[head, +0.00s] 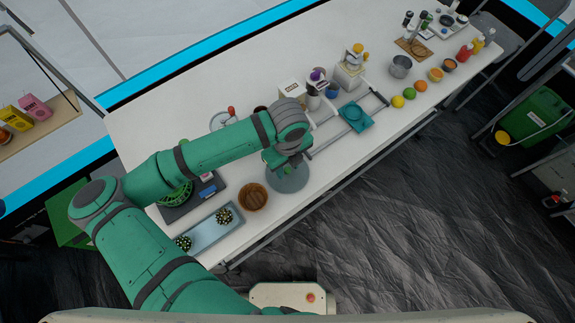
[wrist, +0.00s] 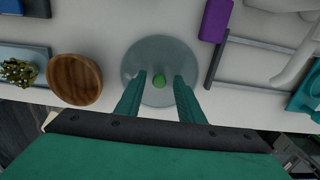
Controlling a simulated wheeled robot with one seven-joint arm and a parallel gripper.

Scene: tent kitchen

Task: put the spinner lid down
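The spinner lid (head: 288,180) is a translucent grey disc near the front edge of the white table. A green spinner basket (head: 176,196) stands left, partly behind my arm.
A wooden bowl (head: 253,197) sits just left of the lid. A blue-grey tray (head: 211,235) with small cacti lies further left. A rack with rails (wrist: 262,65) and a teal item (head: 355,116) is to the right. The table's front edge is close to the lid.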

